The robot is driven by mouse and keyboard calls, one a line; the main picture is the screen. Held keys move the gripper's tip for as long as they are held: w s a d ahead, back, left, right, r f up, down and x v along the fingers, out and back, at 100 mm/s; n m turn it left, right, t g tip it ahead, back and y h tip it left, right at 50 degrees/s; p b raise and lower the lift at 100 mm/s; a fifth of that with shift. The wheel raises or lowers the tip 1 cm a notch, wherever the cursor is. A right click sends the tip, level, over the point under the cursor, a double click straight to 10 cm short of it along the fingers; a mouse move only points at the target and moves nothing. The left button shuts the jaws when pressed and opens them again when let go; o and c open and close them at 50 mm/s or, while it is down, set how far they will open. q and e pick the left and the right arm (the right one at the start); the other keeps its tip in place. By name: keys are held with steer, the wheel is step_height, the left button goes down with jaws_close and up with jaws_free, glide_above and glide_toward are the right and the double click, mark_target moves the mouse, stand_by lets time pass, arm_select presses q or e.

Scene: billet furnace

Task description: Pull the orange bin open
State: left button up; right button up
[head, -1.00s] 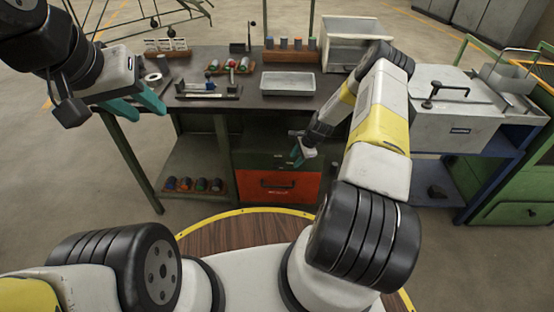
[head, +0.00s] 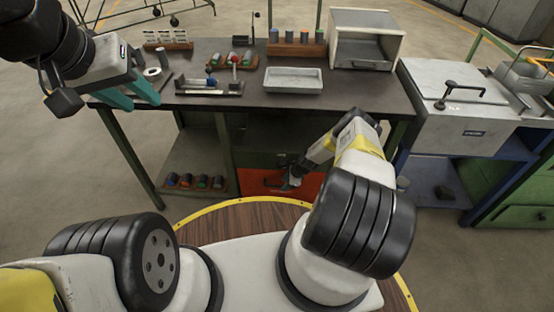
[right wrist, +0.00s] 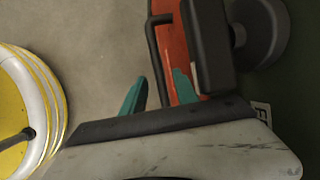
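The orange bin (head: 253,183) sits low under the workbench, below a dark drawer front, and looks closed. In the right wrist view its orange front (right wrist: 175,48) carries a dark bar handle (right wrist: 153,48). My right gripper (head: 289,184) is at the bin's front and hides part of it. In the right wrist view the teal fingers of this gripper (right wrist: 160,77) are apart, with the handle's near end showing between them; whether they touch it I cannot tell. My left gripper (head: 143,104) is open and empty above the bench's left front edge.
The workbench (head: 350,98) holds a grey tray (head: 293,86), a white open-fronted box (head: 365,48) and racks of small parts. A lower shelf (head: 190,160) left of the bin holds several coloured pieces. A grey lidded furnace box (head: 455,125) stands right.

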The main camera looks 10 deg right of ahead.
steer(key=shift+w+a+f, duration=0.15)
steer(key=shift+a+f, duration=0.05)
steer(key=shift+f, duration=0.3)
jaws_close()
stand_by(1.2)
